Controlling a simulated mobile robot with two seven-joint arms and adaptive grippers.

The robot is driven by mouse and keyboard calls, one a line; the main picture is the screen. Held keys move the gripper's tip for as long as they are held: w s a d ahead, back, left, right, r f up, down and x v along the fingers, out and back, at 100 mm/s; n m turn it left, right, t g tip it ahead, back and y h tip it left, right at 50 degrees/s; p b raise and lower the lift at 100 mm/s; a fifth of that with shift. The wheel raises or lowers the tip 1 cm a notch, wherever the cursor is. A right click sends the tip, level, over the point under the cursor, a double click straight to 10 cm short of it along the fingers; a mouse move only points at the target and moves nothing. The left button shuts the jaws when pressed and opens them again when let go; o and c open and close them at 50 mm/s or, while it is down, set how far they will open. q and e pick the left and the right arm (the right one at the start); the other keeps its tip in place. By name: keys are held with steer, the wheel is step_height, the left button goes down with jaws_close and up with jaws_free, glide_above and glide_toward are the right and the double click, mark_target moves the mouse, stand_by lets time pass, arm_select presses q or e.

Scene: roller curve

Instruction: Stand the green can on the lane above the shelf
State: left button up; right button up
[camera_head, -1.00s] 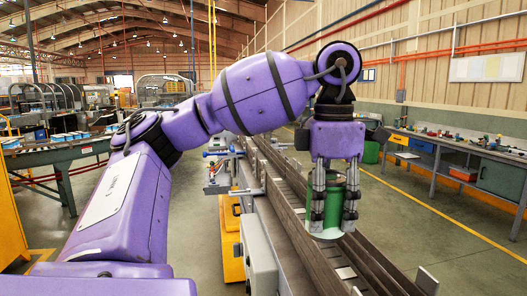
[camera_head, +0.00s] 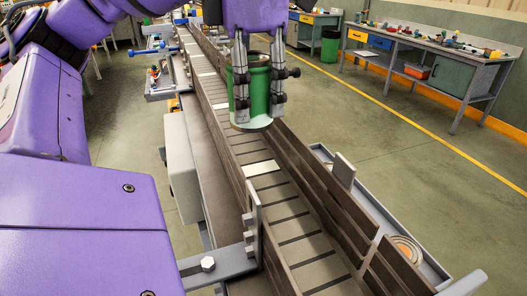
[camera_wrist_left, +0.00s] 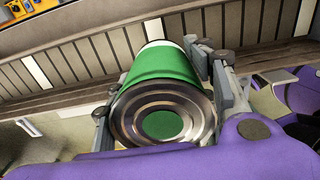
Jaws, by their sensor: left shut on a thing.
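The green can (camera_head: 259,92) hangs upright between the fingers of my left gripper (camera_head: 257,95), which is shut on it. In the left wrist view the can (camera_wrist_left: 165,62) shows its metal rim and round end with a green centre, fingers on both sides. The can is over the slatted lane (camera_head: 292,222), between its brown side rails; I cannot tell how high it is above the slats. A grey shelf or tray (camera_head: 437,268) runs low beside the lane on the right, with a round ringed thing (camera_head: 406,250) on it. My right gripper is not in view.
A grey plate on a bracket (camera_head: 253,225) stands at the lane's left rail. A small upright plate (camera_head: 343,171) stands by the right rail. The slats in front of the can are bare. A workbench (camera_head: 435,60) and a green bin (camera_head: 330,46) are farther back.

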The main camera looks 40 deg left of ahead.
mark_target(251, 116)
arm_select(q)
step_height(251, 116, down, 4)
steer(key=shift+f+b, duration=0.1)
steer(key=shift+b, duration=0.75)
steer(key=shift+s+f+p, duration=0.1)
steer(key=shift+f+p, duration=0.25)
steer(key=shift+f, duration=0.9)
steer(key=shift+f+p, duration=0.5)
steer(key=shift+f, duration=1.45)
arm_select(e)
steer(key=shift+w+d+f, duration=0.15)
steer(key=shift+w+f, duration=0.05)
arm_select(q)
steer(key=shift+f, duration=0.15)
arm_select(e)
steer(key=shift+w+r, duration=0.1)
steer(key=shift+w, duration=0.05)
arm_select(q)
steer(key=o, duration=1.3)
steer(key=shift+c, duration=0.2)
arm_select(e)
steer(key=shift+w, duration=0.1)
